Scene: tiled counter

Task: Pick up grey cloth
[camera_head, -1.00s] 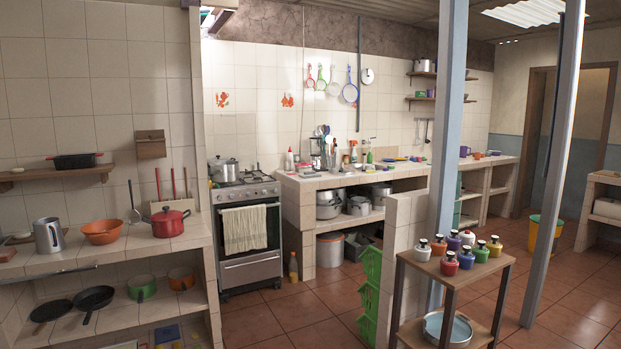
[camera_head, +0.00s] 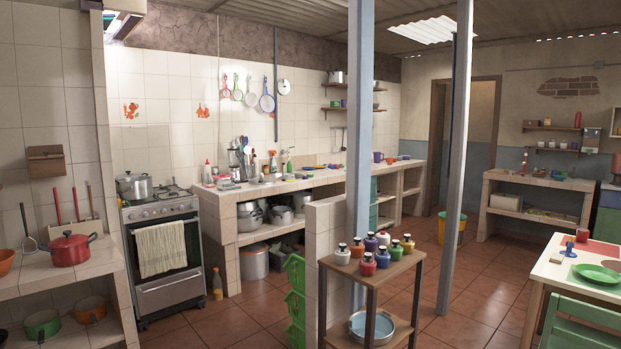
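A pale cream cloth (camera_head: 161,250) hangs over the front of the stove's oven door (camera_head: 164,275), at the left of the view. It looks cream rather than grey, with faint vertical lines. I cannot make out any clearly grey cloth elsewhere; small items on the long counter (camera_head: 300,184) are too small to tell apart. Neither of my grippers shows in the view.
A low tiled wall (camera_head: 325,245), a grey post (camera_head: 358,130) and a wooden stand (camera_head: 370,271) with several small jars stand in front of the counter. A table (camera_head: 556,272) with a green plate and a green chair (camera_head: 580,335) are at the right. Red tiled floor (camera_head: 470,300) lies open between them.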

